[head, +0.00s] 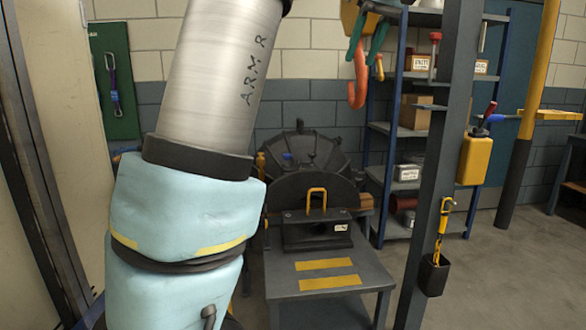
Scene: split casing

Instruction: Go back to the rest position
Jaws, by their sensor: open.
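My arm (195,170) fills the left of the head view, with a metal tube marked "ARM R" above and light blue padded covers below. My gripper is not in this view, so its fingers and anything near them cannot be seen. A dark round casing (290,195) with a ribbed body and a yellow handle (316,197) on its front sits on a grey table (290,288). My arm stands in front of the table's left side and hides part of it.
An orange hook (357,82) hangs above and right of the casing. A dark post (440,150) stands right of the table, with a shelf rack (398,185) behind it. A yellow post (533,90) stands further right. Floor at lower right (500,280) is clear.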

